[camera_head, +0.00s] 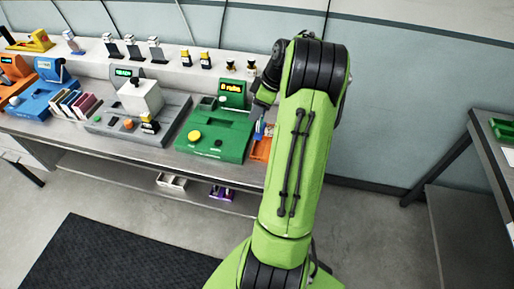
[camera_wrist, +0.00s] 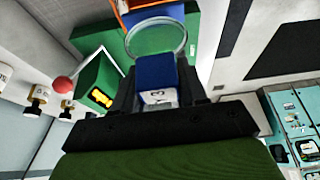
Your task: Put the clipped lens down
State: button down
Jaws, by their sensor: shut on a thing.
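The clipped lens is a clear round lens (camera_wrist: 133,42) in a ring, with a blue clip (camera_wrist: 155,72) that has a white label at its lower end. My gripper (camera_wrist: 157,85) is shut on the blue clip, one dark finger on each side. The lens sticks out beyond the fingertips. It appears over the green device and an orange tray (camera_wrist: 122,8), and I cannot tell whether it touches anything. In the head view my arm hides most of the gripper, which is near the right end of the bench beside the orange tray (camera_head: 262,150).
A green device (camera_head: 216,138) with a yellow button and a lit display stands left of the tray. A grey device (camera_head: 165,125) with a white block is further left. Small bottles (camera_head: 205,60) line the back shelf. Another table (camera_head: 490,150) stands at far right.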

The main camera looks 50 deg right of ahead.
aim_at(257, 130)
notch_tip(257, 130, down, 9)
jog(key=shift+f+b, duration=0.15)
jog(key=shift+b, duration=0.3)
jog(key=c, duration=0.6)
grip_release()
jog(key=shift+f, duration=0.1)
